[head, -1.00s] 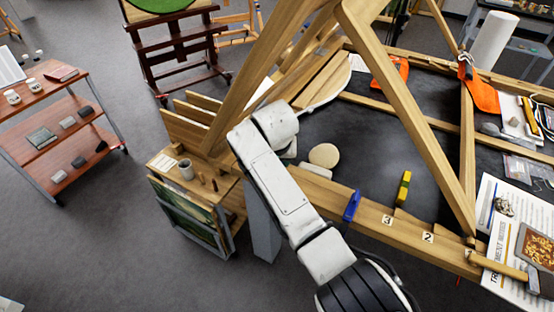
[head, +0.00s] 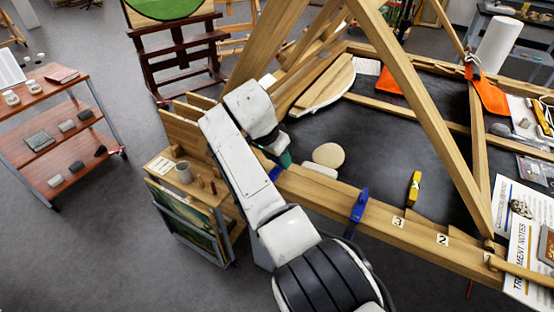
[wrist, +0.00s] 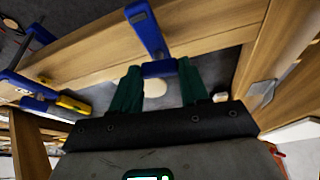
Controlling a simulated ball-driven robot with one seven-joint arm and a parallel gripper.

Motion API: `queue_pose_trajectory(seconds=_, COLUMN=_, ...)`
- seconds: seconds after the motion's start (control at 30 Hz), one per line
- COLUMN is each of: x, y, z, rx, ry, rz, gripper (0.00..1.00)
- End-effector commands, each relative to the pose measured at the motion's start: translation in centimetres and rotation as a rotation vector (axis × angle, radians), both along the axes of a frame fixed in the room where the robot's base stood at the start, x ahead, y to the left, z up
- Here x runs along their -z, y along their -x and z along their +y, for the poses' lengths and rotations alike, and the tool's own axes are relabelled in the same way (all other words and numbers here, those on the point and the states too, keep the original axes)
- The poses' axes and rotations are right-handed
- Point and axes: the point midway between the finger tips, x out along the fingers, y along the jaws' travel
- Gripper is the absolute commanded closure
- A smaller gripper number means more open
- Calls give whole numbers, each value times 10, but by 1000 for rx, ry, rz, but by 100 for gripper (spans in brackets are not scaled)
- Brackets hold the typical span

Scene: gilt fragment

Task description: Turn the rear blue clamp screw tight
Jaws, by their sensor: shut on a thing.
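A blue clamp (wrist: 147,32) grips a wooden beam in the wrist view, its bar running down toward my gripper (wrist: 159,70). The two dark green fingers stand on either side of the clamp's blue lower end, which sits between their tips; they are shut on it. In the head view my gripper (head: 286,159) is at the left part of the front beam, mostly hidden by my white arm. A bit of that blue clamp (head: 276,173) shows beside it. A second blue clamp (head: 358,205) stands farther right on the same beam.
A yellow clamp (head: 413,188) stands beyond the beam near the number labels. A slanted wooden beam (head: 425,110) crosses above the dark panel (head: 390,140). A small wooden cabinet (head: 195,205) with a cup stands left of my arm. A shelf cart (head: 60,130) is farther left.

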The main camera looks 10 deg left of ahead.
Motion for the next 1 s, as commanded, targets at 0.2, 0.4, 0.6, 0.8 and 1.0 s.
queue_pose_trajectory(seconds=0.2, x=-3, y=-1, z=1, rx=17, ry=-2, rz=-6, gripper=86)
queue_pose_trajectory(seconds=0.4, x=-3, y=-2, z=1, rx=17, ry=-3, rz=-6, gripper=86)
queue_pose_trajectory(seconds=0.6, x=-3, y=-2, z=1, rx=16, ry=-3, rz=-6, gripper=46)
queue_pose_trajectory(seconds=0.8, x=-1, y=-1, z=0, rx=16, ry=-1, rz=-3, gripper=30)
queue_pose_trajectory(seconds=1.0, x=-1, y=0, z=0, rx=17, ry=-1, rz=-2, gripper=30)
